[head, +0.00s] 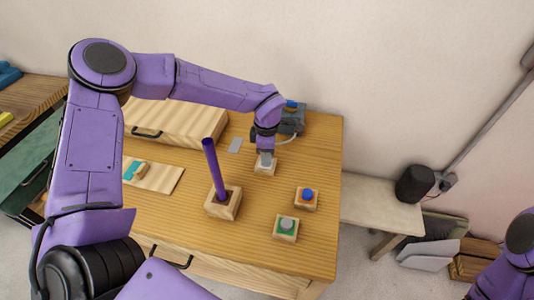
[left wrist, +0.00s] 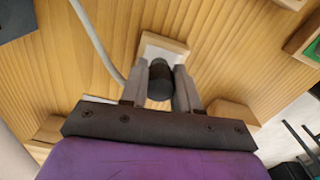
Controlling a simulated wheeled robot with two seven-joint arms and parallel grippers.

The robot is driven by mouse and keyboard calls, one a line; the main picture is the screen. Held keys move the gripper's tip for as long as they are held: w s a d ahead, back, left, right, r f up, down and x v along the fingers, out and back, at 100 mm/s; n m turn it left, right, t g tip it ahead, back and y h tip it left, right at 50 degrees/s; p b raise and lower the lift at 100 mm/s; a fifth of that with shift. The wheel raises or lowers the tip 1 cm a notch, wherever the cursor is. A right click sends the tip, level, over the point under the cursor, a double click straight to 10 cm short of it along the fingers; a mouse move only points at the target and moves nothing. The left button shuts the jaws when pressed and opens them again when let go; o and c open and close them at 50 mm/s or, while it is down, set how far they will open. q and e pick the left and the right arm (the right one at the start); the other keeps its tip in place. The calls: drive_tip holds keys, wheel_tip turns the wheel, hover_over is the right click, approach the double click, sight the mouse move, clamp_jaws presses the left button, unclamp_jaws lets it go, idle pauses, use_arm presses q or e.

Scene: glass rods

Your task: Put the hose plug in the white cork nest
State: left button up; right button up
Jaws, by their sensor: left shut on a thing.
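My left gripper (head: 265,152) points down over the white cork nest (head: 265,170), a small wooden block with a white top near the back of the table. In the left wrist view the gripper (left wrist: 160,72) is shut on the hose plug (left wrist: 160,82), a dark, short cylinder between the two grey fingers. The nest (left wrist: 176,46) shows just beyond the plug, and its white face is partly covered by it. I cannot tell whether the plug touches the nest or is in it. My right gripper is out of view.
A blue-topped block (head: 307,197), a green-topped block (head: 286,228) and a block holding a tall purple rod (head: 212,170) stand in front. A grey device (head: 292,121) is behind, and a pale hose (left wrist: 92,32) runs past the nest. A striped wooden box (head: 180,122) is left.

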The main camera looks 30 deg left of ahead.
use_arm(q)
drive_tip(key=shift+f+b, duration=0.3)
drive_tip(key=shift+f, duration=0.35)
drive_tip(key=o, duration=0.8)
drive_tip(key=shift+c, duration=0.2)
wheel_tip(320, 180, up, 11)
drive_tip(key=p, duration=1)
